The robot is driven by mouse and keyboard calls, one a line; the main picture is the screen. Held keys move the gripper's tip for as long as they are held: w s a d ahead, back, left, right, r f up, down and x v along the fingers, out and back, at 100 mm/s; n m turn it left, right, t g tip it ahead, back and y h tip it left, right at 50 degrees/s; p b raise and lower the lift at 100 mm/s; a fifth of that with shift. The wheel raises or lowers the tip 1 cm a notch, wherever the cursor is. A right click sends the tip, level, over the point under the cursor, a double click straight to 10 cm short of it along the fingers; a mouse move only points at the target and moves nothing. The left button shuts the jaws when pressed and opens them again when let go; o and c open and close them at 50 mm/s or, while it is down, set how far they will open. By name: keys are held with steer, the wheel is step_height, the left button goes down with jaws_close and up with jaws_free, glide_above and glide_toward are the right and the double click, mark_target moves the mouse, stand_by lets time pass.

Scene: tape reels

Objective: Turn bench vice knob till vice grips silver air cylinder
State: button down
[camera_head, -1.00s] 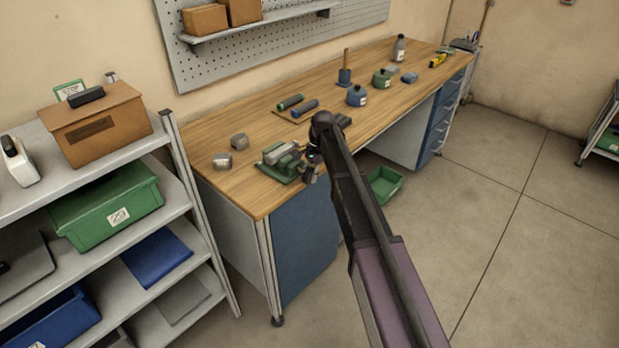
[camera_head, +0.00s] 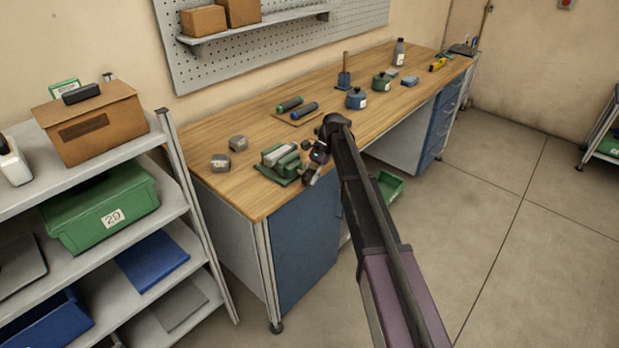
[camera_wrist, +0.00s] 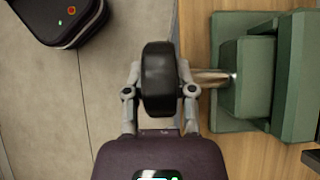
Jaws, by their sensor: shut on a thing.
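The green bench vice (camera_head: 272,172) stands at the near edge of the wooden bench and also shows at the right of the wrist view (camera_wrist: 295,80). A pale silver air cylinder (camera_head: 284,157) appears to lie between its jaws; it is small here, and I cannot tell whether the jaws touch it. The black vice knob (camera_wrist: 159,80) sits on a metal screw rod extending from the vice. My gripper (camera_wrist: 160,91) is shut on the knob, one finger on each side. In the head view my gripper (camera_head: 311,172) is beside the vice, partly hidden by my arm.
Two grey blocks (camera_head: 238,143) (camera_head: 220,161) rest left of the vice. Green and blue-black cylinders (camera_head: 305,109) lie on a mat behind it. Blue and green pots (camera_head: 356,98) (camera_head: 382,80) stand farther right. A shelf rack (camera_head: 180,205) is at the left.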

steer(key=shift+c, duration=2.2)
jaws_free()
steer(key=shift+s+t+p, duration=0.1)
steer(key=shift+t+p, duration=0.2)
steer(key=shift+p, duration=0.05)
